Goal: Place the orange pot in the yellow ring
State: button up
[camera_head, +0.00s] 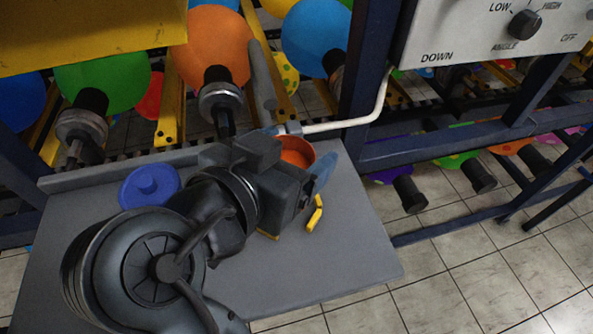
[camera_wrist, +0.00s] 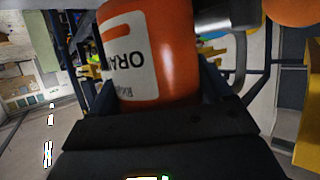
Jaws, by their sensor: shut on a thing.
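The orange pot (camera_head: 298,151) is held between the fingers of my gripper (camera_head: 302,156), near the back right edge of the grey table. In the wrist view the pot (camera_wrist: 175,50) fills the upper middle, with a white label with black letters. The fingers press on both its sides. Its open top shows orange inside in the head view; its lower part is hidden behind my gripper. The yellow ring (camera_head: 315,214) lies on the table on the near side of the pot, mostly covered by my gripper, with only short pieces showing.
A blue lid (camera_head: 149,187) lies on the grey table (camera_head: 345,262), left of my arm. A white bent pipe (camera_head: 350,124) reaches close behind the pot. Balloons on black nozzles stand behind the table, including an orange one (camera_head: 217,45). The table's front right is clear.

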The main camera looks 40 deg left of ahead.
jog(key=shift+a+f+b, duration=0.15)
jog(key=shift+f+b, duration=1.45)
jog(key=shift+f, duration=0.4)
jog(key=shift+f, duration=0.15)
jog(key=o, duration=1.1)
jog(key=shift+r, duration=0.25)
jog(key=b+v, duration=0.1)
jog(key=v, duration=1.1)
jog(key=shift+f, duration=0.15)
